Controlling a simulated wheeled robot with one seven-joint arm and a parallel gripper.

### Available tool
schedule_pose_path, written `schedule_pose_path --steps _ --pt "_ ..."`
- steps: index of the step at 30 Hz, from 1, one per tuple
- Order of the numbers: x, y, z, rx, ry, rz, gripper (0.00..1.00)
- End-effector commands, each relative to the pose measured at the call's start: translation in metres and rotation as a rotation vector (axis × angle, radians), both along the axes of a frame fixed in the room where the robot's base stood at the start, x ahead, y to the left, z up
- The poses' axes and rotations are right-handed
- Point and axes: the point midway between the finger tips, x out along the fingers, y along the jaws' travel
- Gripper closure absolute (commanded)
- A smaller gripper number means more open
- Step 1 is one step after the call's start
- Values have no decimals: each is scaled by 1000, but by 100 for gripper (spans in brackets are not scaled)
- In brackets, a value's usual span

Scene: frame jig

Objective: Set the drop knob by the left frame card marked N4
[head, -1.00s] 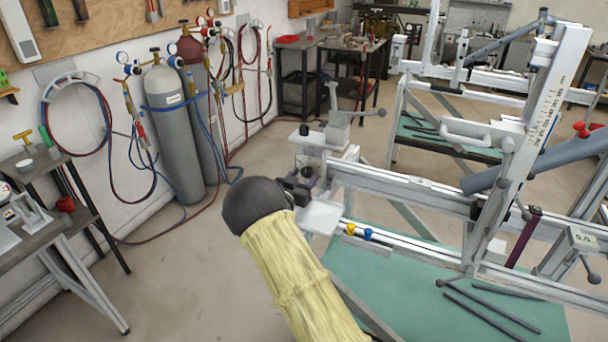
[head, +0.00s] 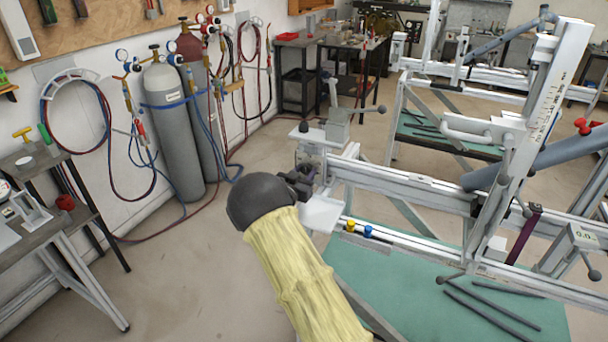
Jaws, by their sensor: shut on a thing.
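My gripper (head: 304,179) is at the left end of the frame jig (head: 395,182), beyond my black wrist and yellow-sleeved arm. It is shut on a small dark part there, which looks like the drop knob; fingers and wrist hide most of it. A black round knob (head: 304,127) stands on top of the same end fitting, just above my gripper. A white plate (head: 321,215) sits right below the gripper. I cannot read any frame card marked N4 in this view.
A yellow knob (head: 350,225) and a blue knob (head: 368,231) stand on the lower rail. A clamp post with a lever (head: 340,122) rises behind the gripper. Gas cylinders (head: 172,130) stand by the wall. Open floor lies left of my arm.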

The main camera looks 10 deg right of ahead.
Motion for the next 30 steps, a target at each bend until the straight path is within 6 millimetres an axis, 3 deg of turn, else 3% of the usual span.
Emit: schedule_pose_path --steps 11,30 --pt "1 2 -4 173 -128 2 89" --pt "1 2 -5 656 -479 3 89"
